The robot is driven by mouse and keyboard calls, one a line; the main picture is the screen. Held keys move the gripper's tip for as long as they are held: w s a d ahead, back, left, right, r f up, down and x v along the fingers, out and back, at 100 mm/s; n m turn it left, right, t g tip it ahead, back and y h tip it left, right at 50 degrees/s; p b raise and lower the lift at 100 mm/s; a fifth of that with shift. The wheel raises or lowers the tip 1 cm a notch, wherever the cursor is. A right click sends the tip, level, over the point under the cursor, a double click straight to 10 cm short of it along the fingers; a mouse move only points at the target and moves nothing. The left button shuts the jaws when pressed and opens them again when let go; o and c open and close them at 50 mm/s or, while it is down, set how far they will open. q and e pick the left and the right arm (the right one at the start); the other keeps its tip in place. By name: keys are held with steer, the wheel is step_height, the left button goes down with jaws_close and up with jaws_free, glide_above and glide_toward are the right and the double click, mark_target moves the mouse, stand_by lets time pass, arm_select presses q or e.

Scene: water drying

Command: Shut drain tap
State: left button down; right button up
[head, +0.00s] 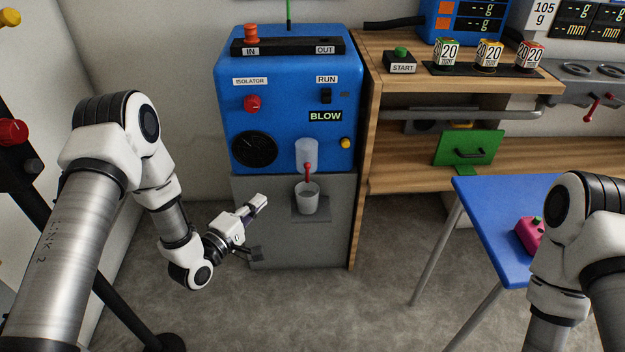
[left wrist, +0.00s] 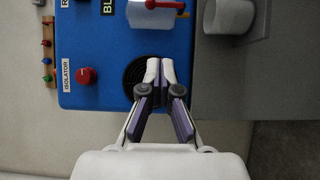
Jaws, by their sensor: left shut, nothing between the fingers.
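The drain tap's red lever (head: 308,172) sits under a clear bowl (head: 307,153) on the front of the blue dryer (head: 290,110). A pale cup (head: 308,197) stands below it on a small grey shelf. In the left wrist view the red lever (left wrist: 165,4) is at the top edge, on the bowl (left wrist: 150,17), with the cup (left wrist: 229,15) to its right. My left gripper (head: 262,202) is shut and empty, left of the cup and apart from the lever. My right gripper is out of frame.
A blue table (head: 488,215) holds a pink object (head: 528,234). The floor before the dryer is clear.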

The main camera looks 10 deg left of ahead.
arm_select(q)
steer(key=shift+r, duration=0.1)
steer(key=shift+w, duration=0.15)
steer(key=b, duration=0.3)
glide_toward(307, 173)
steer(key=w+a, duration=0.3)
steer(key=w, duration=0.2)
steer(key=d, duration=0.1)
steer(key=w+d, duration=0.2)
steer(key=d, duration=0.1)
steer(key=shift+r+b, duration=0.25)
steer(key=shift+b, duration=0.05)
steer(key=shift+w+d+r+p, duration=0.1)
steer(key=shift+r+p, duration=0.05)
steer(key=shift+p, duration=0.35)
steer(key=shift+d+r+m+g+y+p, duration=0.1)
steer(key=shift+m+g+y+p, duration=0.2)
steer(key=shift+m+g+p, duration=0.15)
